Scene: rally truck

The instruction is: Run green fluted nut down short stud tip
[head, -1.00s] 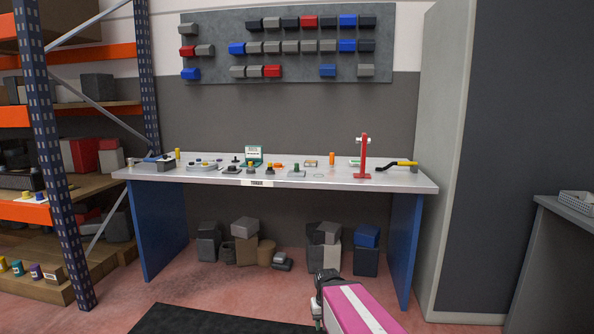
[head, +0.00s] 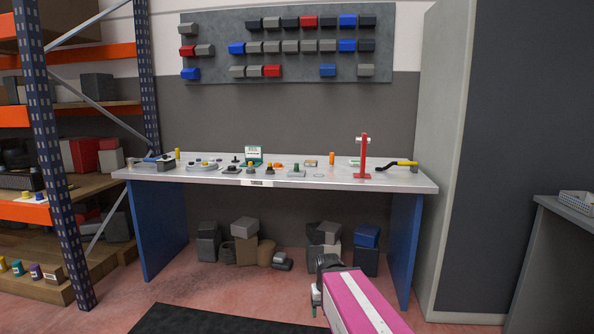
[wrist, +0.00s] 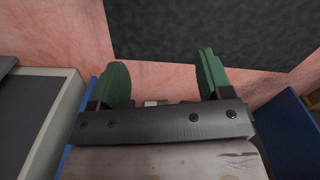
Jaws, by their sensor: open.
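A small green upright piece (head: 296,168) stands on a flat grey base on the workbench, right of centre; it may be the green fluted nut, but it is too small to make out flutes. Two dark bases with yellow tops, a left one (head: 250,168) and a right one (head: 270,169), stand to its left. I cannot tell which part is the short stud. My gripper (head: 316,298) is low in front of the bench, well away from these pieces. In the wrist view my gripper (wrist: 163,72) has its green fingers wide apart, with nothing between them but floor.
The workbench (head: 215,176) has a red stand (head: 364,158) and a yellow-and-black tool (head: 397,165) at its right. Boxes (head: 244,228) lie beneath it. An orange shelf rack (head: 52,160) is at left, a grey cabinet at right. A dark mat (head: 215,320) lies on open floor.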

